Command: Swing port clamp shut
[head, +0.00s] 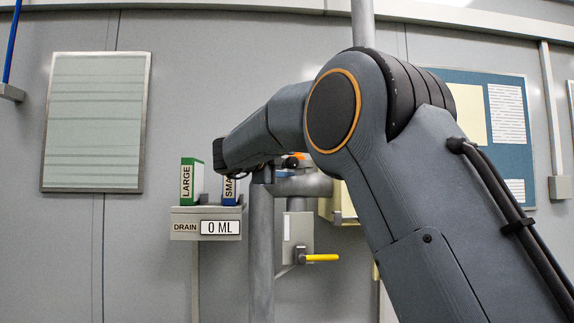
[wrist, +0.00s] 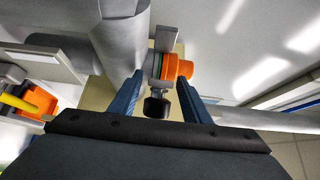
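In the wrist view, the port has an orange cap (wrist: 180,69) and a green ring (wrist: 158,66) on the side of a grey pipe (wrist: 118,42). A grey clamp piece (wrist: 167,40) stands out beyond the ring, and a black knob (wrist: 157,106) hangs on the near side. I cannot tell how far the clamp is swung. My gripper (wrist: 160,78) is open. Its two fingers lie either side of the knob, with no clear contact.
A drain box (head: 185,227) reading 0 ML carries a green LARGE item (head: 192,182) and a blue SMALL item (head: 229,190). A valve with a yellow handle (head: 321,257) sits below the port. An upright grey pipe (head: 261,260) stands close by. The wall panel is further left.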

